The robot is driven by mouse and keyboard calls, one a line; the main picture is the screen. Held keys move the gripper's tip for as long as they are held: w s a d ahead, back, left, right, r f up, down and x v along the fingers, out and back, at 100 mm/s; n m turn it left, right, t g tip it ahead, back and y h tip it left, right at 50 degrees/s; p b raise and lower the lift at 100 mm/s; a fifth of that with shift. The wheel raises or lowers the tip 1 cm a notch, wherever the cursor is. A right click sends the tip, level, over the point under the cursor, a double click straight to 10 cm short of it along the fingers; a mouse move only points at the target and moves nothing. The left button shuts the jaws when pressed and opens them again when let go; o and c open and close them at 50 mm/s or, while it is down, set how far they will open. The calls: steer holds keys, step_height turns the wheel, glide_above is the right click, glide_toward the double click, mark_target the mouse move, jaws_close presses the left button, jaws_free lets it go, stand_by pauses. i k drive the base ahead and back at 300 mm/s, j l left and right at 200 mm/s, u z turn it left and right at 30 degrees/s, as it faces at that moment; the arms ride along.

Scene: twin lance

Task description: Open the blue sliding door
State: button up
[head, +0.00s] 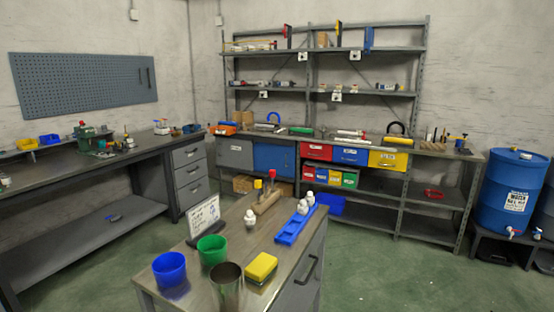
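The blue sliding door (271,158) is a flat panel under the top of the back workbench, left of centre. A grey panel (235,153) sits directly to its left, and the red drawer (316,151) is to its right. The blue panel fills the right part of this cabinet front, and no gap shows beside it. A small dark mark shows near its right edge; I cannot tell if it is a handle. My gripper is not in view.
A table (205,292) with blue and green cups, a metal cup, a yellow block and a blue tray (295,225) stands in front of the cabinet. A left bench (70,167) and blue barrels (509,190) flank the room. Green floor is free at right.

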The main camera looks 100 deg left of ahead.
mark_target(268, 157)
steer(key=u, duration=3.05)
steer(key=i+j+u, duration=0.6)
steer(key=j+u, duration=0.15)
steer(key=i+j+u, duration=0.4)
steer(key=i+u, duration=0.4)
steer(key=i+z, duration=0.3)
steer(key=i, duration=0.15)
steer(key=i+j+z, duration=0.25)
steer(key=i, duration=0.15)
steer(key=i+l+z, duration=0.25)
steer(key=i+z, duration=0.7)
steer(key=i+j+z, duration=0.1)
steer(key=i+z, duration=0.35)
steer(key=i, duration=0.2)
steer(key=i+z, duration=0.25)
steer(key=i, duration=0.65)
steer(key=i+j+z, duration=0.25)
steer(key=i, duration=0.7)
steer(key=i+l+z, duration=0.1)
steer(key=i+l, duration=0.65)
steer(key=i, duration=0.25)
steer(key=l+z, duration=0.05)
